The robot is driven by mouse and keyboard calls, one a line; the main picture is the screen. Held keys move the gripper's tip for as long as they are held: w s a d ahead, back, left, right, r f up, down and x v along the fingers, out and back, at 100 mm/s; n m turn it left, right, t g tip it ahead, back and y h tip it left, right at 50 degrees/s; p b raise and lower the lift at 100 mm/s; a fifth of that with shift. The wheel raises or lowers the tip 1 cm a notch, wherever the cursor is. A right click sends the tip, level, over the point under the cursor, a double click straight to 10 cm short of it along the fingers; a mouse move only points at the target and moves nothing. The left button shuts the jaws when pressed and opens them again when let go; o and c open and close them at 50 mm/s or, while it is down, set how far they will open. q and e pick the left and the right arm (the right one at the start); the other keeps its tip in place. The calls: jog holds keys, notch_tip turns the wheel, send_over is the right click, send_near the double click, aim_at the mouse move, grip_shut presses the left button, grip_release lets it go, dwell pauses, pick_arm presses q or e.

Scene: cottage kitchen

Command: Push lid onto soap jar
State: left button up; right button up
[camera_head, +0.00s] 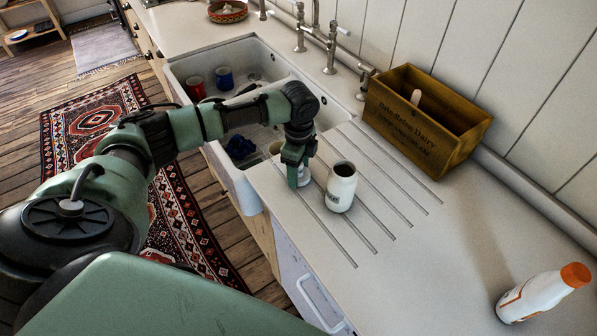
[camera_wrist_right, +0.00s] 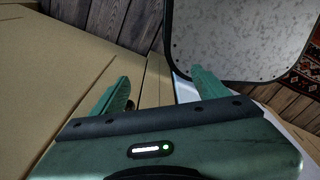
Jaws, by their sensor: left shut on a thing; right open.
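The white soap jar (camera_head: 341,192) stands upright on the grooved drainboard, its round dark mouth uncovered. My left gripper (camera_head: 298,178) points down just left of the jar, near the sink edge. It is shut on a small pale piece (camera_head: 304,177) that looks like the lid, mostly hidden by the fingers. The piece appears apart from the jar. My right gripper (camera_wrist_right: 162,92) shows only in the right wrist view, with its two green fingers spread and nothing between them.
A wooden box (camera_head: 425,120) stands behind the jar by the wall. A white bottle with an orange cap (camera_head: 540,294) stands at the right. The sink (camera_head: 183,68) holds a red cup (camera_head: 196,88) and a blue cup (camera_head: 224,78). The counter between jar and bottle is clear.

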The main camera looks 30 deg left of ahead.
pick_arm(q)
notch_tip(320, 180, up, 19)
jog(key=b, duration=0.3)
jog(key=shift+r+b, duration=0.2)
jog(key=shift+b, duration=0.1)
